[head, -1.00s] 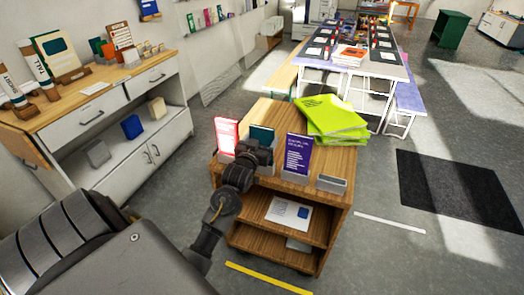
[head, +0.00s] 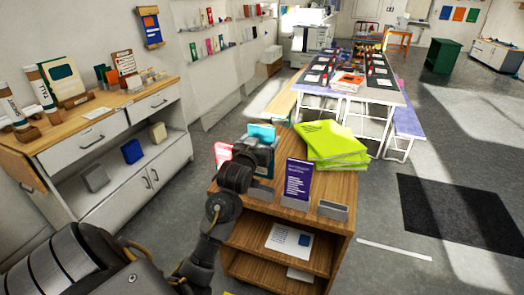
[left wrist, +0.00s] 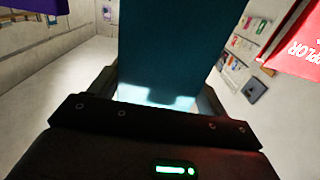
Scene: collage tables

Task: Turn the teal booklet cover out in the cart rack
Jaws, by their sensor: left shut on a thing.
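The teal booklet (head: 262,131) is above the top of the wooden cart (head: 335,187). My left gripper (head: 261,152) is shut on it and hides its lower part in the head view. In the left wrist view the teal booklet (left wrist: 172,45) stands between the fingers. The face there is plain dark teal, with a pale bright patch low down and no print showing. A red booklet (head: 222,153) stands just left of the gripper, and a purple booklet (head: 298,180) stands upright to its right in a grey holder. My right gripper is not in view.
A grey holder (head: 333,210) at the cart's front right corner looks empty. Lime-green booklets (head: 335,143) are stacked at the cart's back right. A wooden-topped cabinet (head: 110,107) is on the left. The floor right of the cart is open.

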